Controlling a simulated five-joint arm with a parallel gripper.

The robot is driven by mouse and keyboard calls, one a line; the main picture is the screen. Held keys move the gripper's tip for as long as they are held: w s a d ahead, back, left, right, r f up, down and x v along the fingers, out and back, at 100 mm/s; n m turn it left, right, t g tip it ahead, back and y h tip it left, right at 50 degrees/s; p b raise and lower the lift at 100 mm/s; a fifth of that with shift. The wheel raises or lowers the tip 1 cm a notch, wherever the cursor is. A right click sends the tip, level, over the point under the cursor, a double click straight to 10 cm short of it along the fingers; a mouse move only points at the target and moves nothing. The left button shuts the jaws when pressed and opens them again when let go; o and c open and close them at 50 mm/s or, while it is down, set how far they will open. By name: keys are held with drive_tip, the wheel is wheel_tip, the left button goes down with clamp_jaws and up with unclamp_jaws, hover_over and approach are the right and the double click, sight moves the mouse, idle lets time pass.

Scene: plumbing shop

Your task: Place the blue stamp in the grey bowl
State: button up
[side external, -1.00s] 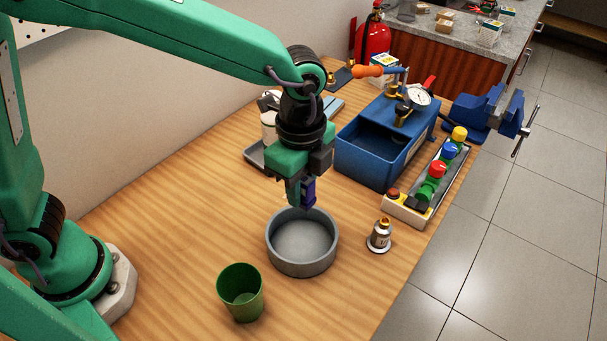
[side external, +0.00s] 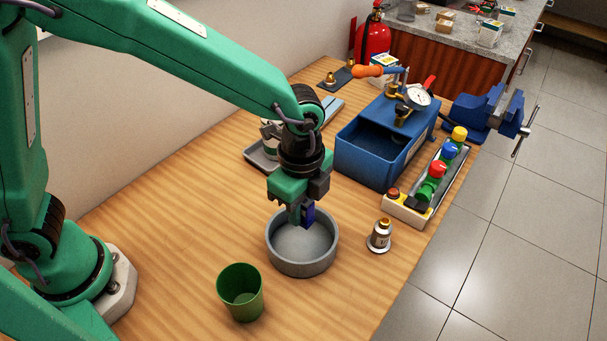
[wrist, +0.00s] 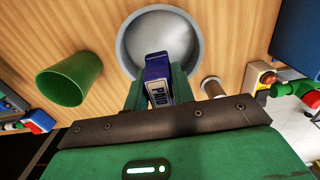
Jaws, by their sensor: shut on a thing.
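The blue stamp (side external: 309,214) is held between the fingers of my gripper (side external: 301,219), which is shut on it. In the wrist view the stamp (wrist: 158,78) shows pale lettering on its face, between the green fingers. The round grey bowl (side external: 273,247) stands on the wooden table. The gripper and stamp are over the back part of the bowl, low, at about the height of its rim. I cannot tell whether the stamp touches the bowl. The part of the bowl's floor that shows is empty.
A green cup (side external: 240,292) stands in front of the bowl at left. A small metal fitting (side external: 379,236) stands right of it. Behind are a blue bin unit (side external: 371,162) with a gauge and a tray of coloured knobs (side external: 400,209).

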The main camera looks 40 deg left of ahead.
hover_over(302, 246)
drive_tip(key=shift+f, duration=2.85)
drive_tip(key=o, duration=1.1)
drive_tip(key=shift+c, duration=0.2)
drive_tip(key=shift+r, duration=3.55)
